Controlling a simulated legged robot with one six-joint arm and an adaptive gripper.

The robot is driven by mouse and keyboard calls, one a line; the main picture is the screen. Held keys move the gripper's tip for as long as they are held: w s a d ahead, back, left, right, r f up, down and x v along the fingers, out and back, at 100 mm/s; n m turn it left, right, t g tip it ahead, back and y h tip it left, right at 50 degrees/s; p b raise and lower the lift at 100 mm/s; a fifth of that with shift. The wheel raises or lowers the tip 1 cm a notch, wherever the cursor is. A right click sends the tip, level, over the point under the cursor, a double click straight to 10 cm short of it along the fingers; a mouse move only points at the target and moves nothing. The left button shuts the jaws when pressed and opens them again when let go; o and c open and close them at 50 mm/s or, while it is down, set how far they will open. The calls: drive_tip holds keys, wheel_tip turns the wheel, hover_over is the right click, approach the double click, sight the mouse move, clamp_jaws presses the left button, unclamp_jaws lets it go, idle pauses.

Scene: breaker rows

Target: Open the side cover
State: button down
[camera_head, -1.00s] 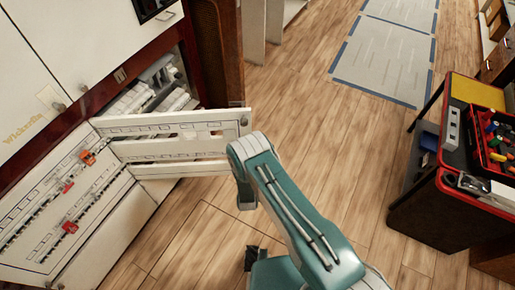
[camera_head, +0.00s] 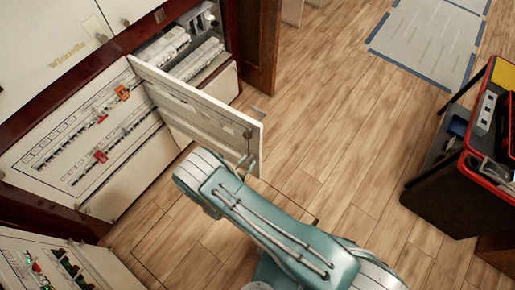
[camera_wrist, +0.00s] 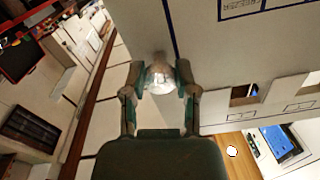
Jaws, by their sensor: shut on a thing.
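The side cover (camera_head: 195,103) is a white panel hinged on the cabinet at its left edge. In the head view it stands swung out from the cabinet, and the bay behind it shows. My gripper (camera_wrist: 160,76) is shut on a round, shiny knob (camera_wrist: 161,86) on the cover, best seen in the wrist view. The wrist view also shows the cover's pale face (camera_wrist: 205,45) close in front of the fingers.
Left of the cover is a fixed white breaker panel (camera_head: 60,150) with orange-red switches. Rows of white breakers (camera_head: 197,58) fill the open bay. A tool cart (camera_head: 440,190) stands at the right. Wooden floor (camera_head: 325,130) between is clear.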

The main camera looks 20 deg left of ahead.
drive_tip(key=shift+s+a+m+g+h, duration=0.1)
drive_tip(key=shift+s+a+m+h, duration=0.2)
drive_tip(key=shift+s, duration=0.65)
drive_tip(key=shift+s+a+m+g+h, duration=0.15)
drive_tip(key=shift+s+a+h, duration=0.2)
drive_tip(key=shift+s, duration=0.6)
drive_tip(key=shift+s+a+m+g+h, duration=0.1)
drive_tip(key=shift+s+a+m+h, duration=0.2)
drive_tip(key=shift+s, duration=0.65)
drive_tip(key=shift+c, duration=1.9)
unclamp_jaws()
drive_tip(key=v, duration=1.2)
drive_tip(key=shift+f, duration=0.2)
